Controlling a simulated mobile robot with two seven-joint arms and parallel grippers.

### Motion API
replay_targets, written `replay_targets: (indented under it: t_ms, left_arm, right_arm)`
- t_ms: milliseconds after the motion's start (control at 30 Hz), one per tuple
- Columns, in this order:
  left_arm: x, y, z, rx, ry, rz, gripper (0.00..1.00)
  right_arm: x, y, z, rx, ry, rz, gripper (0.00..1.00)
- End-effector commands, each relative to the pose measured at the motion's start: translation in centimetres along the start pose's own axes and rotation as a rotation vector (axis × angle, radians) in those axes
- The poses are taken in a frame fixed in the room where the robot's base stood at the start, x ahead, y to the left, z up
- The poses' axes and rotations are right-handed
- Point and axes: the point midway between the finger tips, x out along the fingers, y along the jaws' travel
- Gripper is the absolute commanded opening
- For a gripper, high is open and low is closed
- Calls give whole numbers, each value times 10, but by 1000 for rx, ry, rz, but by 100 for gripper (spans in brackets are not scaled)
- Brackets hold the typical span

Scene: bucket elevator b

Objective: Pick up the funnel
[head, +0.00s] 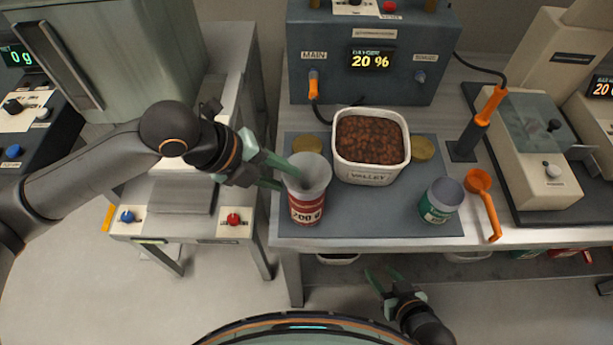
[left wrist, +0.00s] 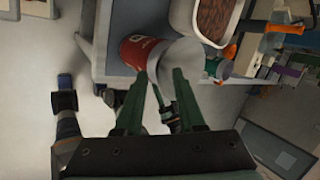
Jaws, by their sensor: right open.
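The grey funnel (head: 308,172) sits mouth up in the top of a red and white can (head: 306,210), at the left part of the mat. My left gripper (head: 284,172) is at the funnel's left side, its fingers apart. In the left wrist view, the fingertips (left wrist: 160,75) reach the pale funnel (left wrist: 181,58) above the red can (left wrist: 138,52). I cannot tell whether the fingers press on the funnel. The funnel's lower part is hidden inside the can. My right gripper (head: 383,280) is open and empty, low in front of the table.
A white tub of brown beans (head: 370,176) stands right behind the funnel. A green-labelled can (head: 440,200) and an orange scoop (head: 483,200) are to the right. A dark control box (head: 370,60) stands at the back. The mat's front middle (head: 370,220) is clear.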

Motion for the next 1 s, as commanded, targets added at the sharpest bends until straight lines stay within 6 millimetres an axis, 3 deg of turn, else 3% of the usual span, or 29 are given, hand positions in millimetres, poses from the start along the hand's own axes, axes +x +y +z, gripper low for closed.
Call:
replay_targets:
  t_ms: [67, 400, 1000]
  left_arm:
    - [0, 0, 0, 0, 0, 0, 37]
    - [-1, 0, 0, 0, 0, 0, 0]
    - [-1, 0, 0, 0, 0, 0, 0]
  right_arm:
    - [0, 0, 0, 0, 0, 0, 50]
    - [0, 0, 0, 0, 0, 0, 50]
    - [0, 0, 0, 0, 0, 0, 50]
